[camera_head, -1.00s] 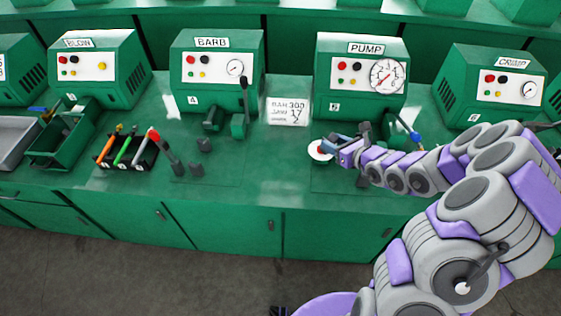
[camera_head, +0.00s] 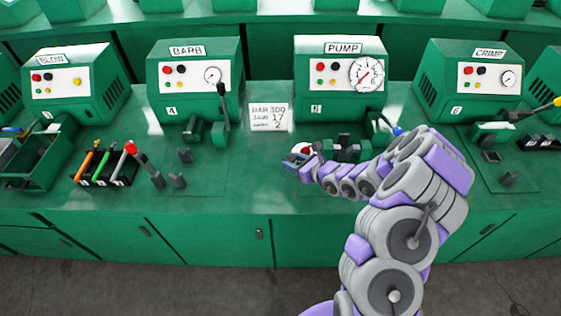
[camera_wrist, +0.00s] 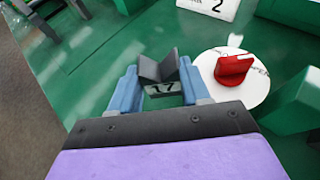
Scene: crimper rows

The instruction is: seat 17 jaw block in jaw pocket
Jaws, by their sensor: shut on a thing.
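The jaw block (camera_wrist: 163,90) is a small dark grey piece with a V-shaped top and a pale label reading 17. In the wrist view, my gripper (camera_wrist: 160,82) is shut on it, with one blue finger at each side. In the head view, my gripper (camera_head: 297,172) is over the bench in front of the PUMP machine, and the block cannot be made out there. A dark square recess (camera_head: 491,156) shows in the bench before the CRIMP machine (camera_head: 468,82); I cannot tell whether it is the jaw pocket.
A red knob on a white disc (camera_wrist: 262,85) is close to the right of the block. The PUMP machine (camera_head: 322,82) stands behind my arm. A card (camera_head: 270,117) reads BAR 300, JAW 17. Coloured-handled tools stand in a black rack (camera_head: 102,180) at left.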

